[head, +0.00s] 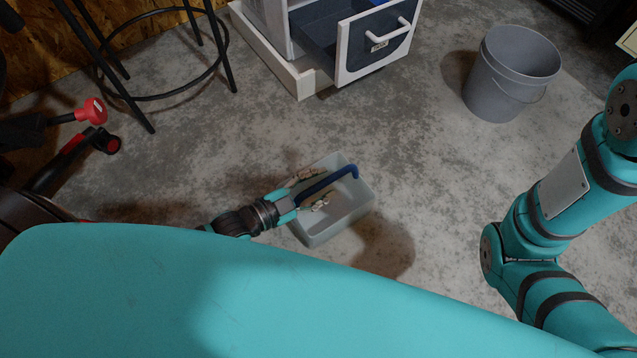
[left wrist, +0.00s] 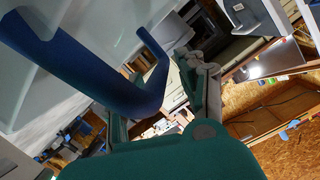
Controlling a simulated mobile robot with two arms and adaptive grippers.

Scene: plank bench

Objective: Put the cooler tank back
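The cooler tank (head: 331,226) is a pale grey open box with a blue handle (head: 328,184) across its top. It is in the middle of the head view, and its dark shadow lies apart from it, so it seems to hang above the floor. My left gripper (head: 304,194) is at the handle's near left end, with the fingers around it. The left wrist view shows the blue handle (left wrist: 95,75) close up, passing between the fingers (left wrist: 160,105). The exact contact is partly hidden. My right arm shows at the right, but its gripper is out of view.
A white cabinet (head: 268,45) with an open blue-lined drawer (head: 377,42) stands at the top. A grey bucket (head: 510,75) is at the upper right, and a black stool (head: 160,98) at the upper left. The concrete floor between them is clear.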

